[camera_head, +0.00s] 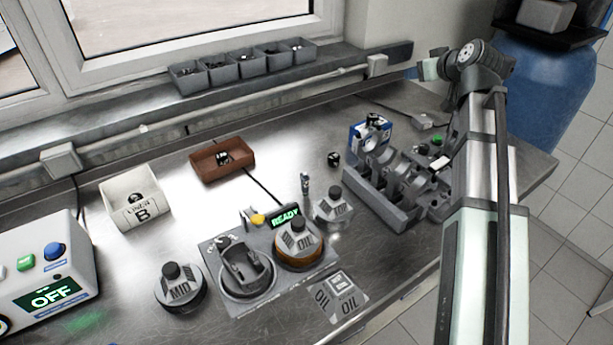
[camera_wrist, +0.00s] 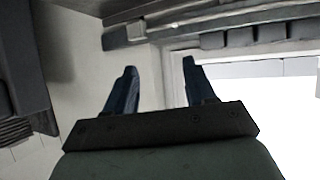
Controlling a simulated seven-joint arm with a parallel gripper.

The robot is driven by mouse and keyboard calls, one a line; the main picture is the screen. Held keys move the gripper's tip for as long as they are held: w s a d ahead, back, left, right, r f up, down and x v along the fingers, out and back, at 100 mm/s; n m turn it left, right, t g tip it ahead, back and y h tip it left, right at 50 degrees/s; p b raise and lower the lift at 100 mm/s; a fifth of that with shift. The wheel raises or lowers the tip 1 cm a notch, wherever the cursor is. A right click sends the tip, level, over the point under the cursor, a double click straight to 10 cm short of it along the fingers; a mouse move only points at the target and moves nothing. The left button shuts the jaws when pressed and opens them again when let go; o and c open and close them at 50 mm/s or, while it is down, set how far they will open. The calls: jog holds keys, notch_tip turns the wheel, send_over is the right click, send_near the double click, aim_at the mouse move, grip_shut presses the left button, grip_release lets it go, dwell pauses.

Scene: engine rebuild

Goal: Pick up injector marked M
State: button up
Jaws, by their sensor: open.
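I cannot read a mark M on any part, so I cannot tell which is the injector marked M. A small slim upright part (camera_head: 305,185), dark and bluish, stands on the bench behind the station with the READY display; it may be an injector. My gripper (camera_wrist: 159,64) is open and empty in the wrist view, its two dark fingers apart, with wall and window frame beyond. In the head view my arm reaches up at the right, its end raised near the wall, well away from the slim part.
A grey engine block (camera_head: 375,198) stands right of centre. The READY station (camera_head: 225,308), a MID-marked canister (camera_head: 178,291), a brown tray (camera_head: 208,177), a white box marked B (camera_head: 120,212) and an OFF-display box (camera_head: 70,262) occupy the bench. Grey bins (camera_head: 190,83) line the sill.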

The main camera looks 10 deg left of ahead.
jog(key=s+a+f+n+g, duration=0.2)
jog(key=s+a+f+g, duration=0.25)
jog(key=s+a, duration=0.7)
jog(key=n+g+h, duration=0.2)
jog(key=g, duration=0.2)
send_near(305, 173)
jog(key=shift+t, duration=0.25)
jog(key=shift+s+x, duration=0.1)
jog(key=shift+x, duration=2.95)
jog(key=shift+s+x, duration=0.15)
jog(key=shift+x, duration=2.85)
jog(key=shift+f, duration=0.1)
jog(key=shift+c, duration=0.5)
grip_shut()
